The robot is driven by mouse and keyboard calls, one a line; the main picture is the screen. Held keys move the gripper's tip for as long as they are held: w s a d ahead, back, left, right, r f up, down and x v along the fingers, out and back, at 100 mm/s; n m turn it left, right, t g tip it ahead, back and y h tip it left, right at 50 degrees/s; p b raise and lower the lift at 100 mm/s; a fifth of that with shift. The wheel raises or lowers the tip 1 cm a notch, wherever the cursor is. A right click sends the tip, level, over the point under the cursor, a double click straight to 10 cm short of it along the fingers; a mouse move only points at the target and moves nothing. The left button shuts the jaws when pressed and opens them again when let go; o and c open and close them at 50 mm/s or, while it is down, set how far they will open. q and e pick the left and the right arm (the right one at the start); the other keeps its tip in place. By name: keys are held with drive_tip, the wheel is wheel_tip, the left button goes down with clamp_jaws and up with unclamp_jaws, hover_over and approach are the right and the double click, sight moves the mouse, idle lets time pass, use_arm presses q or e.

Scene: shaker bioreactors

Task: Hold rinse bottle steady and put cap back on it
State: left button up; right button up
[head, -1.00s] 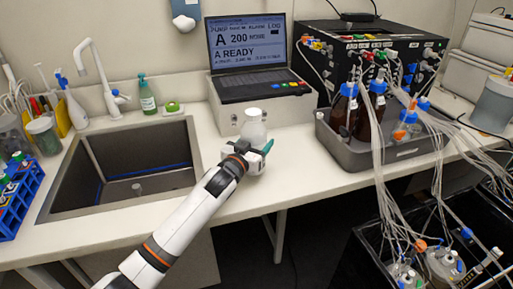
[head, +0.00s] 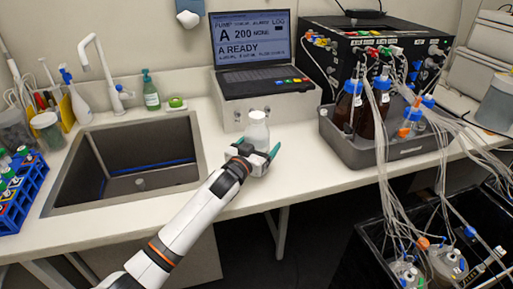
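A translucent white bottle (head: 256,128) stands upright on the bench in front of the laptop's white box, and I take it as the rinse bottle. Its top looks pale, and I cannot tell whether a cap is on it. My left gripper (head: 258,153) is low at the bottle's near side, with a teal finger to its right. The gripper hides the bottle's lower part. I cannot tell whether the fingers press on it. No loose cap can be made out. My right gripper is out of view.
A sink (head: 130,165) lies to the left, with a green soap bottle (head: 150,90) and a white squeeze bottle with blue nozzle (head: 77,103) behind it. A grey tray (head: 400,150) with brown bottles and tubing stands right. The bench between gripper and tray is clear.

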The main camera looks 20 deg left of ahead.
use_arm(q)
drive_tip(key=shift+s, duration=0.3)
drive_tip(key=s, duration=0.3)
drive_tip(key=s+a, duration=0.1)
drive_tip(key=s, duration=0.3)
drive_tip(key=s+a+b, duration=0.1)
drive_tip(key=s, duration=0.3)
drive_tip(key=shift+s+a+r, duration=0.1)
drive_tip(key=shift+s+a, duration=0.05)
drive_tip(key=shift+a, duration=0.05)
